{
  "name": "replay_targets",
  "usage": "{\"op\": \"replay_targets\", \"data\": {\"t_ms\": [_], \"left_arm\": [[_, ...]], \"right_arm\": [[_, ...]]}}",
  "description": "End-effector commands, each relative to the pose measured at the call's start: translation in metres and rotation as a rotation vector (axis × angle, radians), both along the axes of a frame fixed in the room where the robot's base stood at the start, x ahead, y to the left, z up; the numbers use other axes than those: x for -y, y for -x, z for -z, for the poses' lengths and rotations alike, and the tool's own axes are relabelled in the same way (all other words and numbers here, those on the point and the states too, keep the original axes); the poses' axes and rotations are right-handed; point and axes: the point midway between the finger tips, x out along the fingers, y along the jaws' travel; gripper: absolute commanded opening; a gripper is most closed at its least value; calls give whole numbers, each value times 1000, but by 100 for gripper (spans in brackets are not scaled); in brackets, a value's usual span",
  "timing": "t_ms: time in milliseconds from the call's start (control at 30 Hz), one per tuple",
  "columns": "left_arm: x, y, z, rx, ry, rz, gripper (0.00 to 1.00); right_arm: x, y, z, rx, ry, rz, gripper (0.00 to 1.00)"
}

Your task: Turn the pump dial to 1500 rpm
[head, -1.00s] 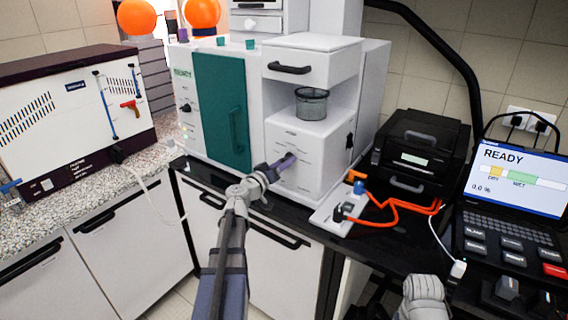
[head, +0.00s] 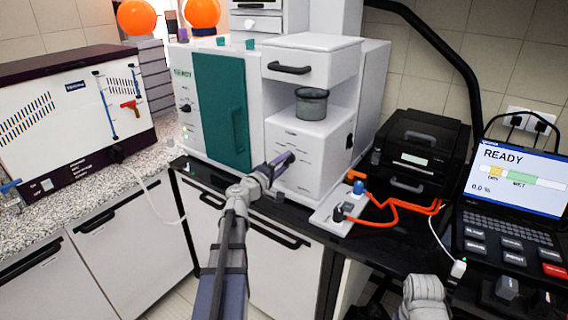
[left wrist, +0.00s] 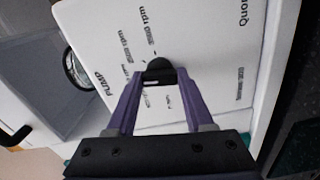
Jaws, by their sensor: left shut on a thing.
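The pump dial (left wrist: 158,70) is a small black knob on the white panel marked PUMP in the left wrist view. Small rpm labels are printed around it, too blurred to read surely, so I cannot tell its setting. My left gripper (left wrist: 161,78) has its two purple fingers closed on either side of the dial. In the head view the left gripper (head: 284,160) is at the front of the white pump housing (head: 318,150) and hides the dial.
A sieve cup (head: 311,105) stands on top of the pump housing. A teal door (head: 222,110) is left of the housing.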

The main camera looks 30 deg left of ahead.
Motion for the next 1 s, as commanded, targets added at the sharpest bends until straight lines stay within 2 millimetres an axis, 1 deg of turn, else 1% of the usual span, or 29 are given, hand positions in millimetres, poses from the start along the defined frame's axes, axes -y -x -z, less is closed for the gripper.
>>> {"op": "replay_targets", "data": {"t_ms": [200,400,933,967,1000], "left_arm": [[0,0,0,-9,102,-1,0],[0,0,0,-13,151,-1,0],[0,0,0,-14,167,-1,0],[0,0,0,-14,167,-1,56],[0,0,0,-14,167,-1,60]], "right_arm": [[0,0,0,0,0,0,0],[0,0,0,0,0,0,0],[0,0,0,0,0,0,0],[0,0,0,0,0,0,0],[0,0,0,0,0,0,0]]}}
